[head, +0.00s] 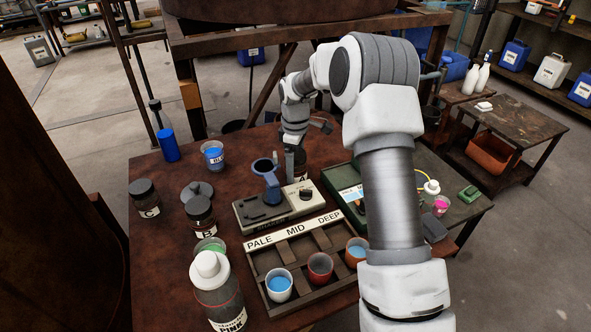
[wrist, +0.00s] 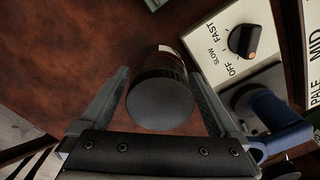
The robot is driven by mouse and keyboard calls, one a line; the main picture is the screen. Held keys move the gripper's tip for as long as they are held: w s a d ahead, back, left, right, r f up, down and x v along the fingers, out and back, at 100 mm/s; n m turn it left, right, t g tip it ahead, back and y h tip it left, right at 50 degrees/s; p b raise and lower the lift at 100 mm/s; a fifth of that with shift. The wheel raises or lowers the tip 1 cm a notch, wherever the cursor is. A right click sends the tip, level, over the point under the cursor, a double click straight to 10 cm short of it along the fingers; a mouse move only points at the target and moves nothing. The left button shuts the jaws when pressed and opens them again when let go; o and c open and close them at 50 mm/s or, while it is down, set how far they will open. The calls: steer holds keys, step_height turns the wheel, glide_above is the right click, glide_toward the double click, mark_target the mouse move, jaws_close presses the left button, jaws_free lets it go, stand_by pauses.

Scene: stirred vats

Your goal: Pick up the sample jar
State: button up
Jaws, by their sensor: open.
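A sample jar with a black lid (wrist: 160,100) stands between my gripper's two fingers in the wrist view, seen from above. In the head view this jar (head: 301,177) is behind the stirrer unit, mostly hidden by my gripper, with part of a label reading A showing. My gripper (wrist: 158,78) is open, one finger on each side of the jar, with small gaps visible. It also shows in the head view (head: 297,158), pointing down at the jar. Two similar dark-lidded jars, C (head: 146,200) and B (head: 201,217), stand at the left of the table.
The stirrer unit (head: 275,210) with its knob and blue holder (wrist: 275,115) is close beside the jar. A rack (head: 303,248) marked PALE, MID, DEEP holds three cups. A blue-filled beaker (head: 213,156), a blue bottle (head: 165,140) and a PINK bottle (head: 217,290) stand left.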

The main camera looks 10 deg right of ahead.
steer(key=shift+f, duration=0.35)
steer(key=shift+r, duration=0.1)
steer(key=c, duration=1.2)
steer(key=shift+o, duration=0.2)
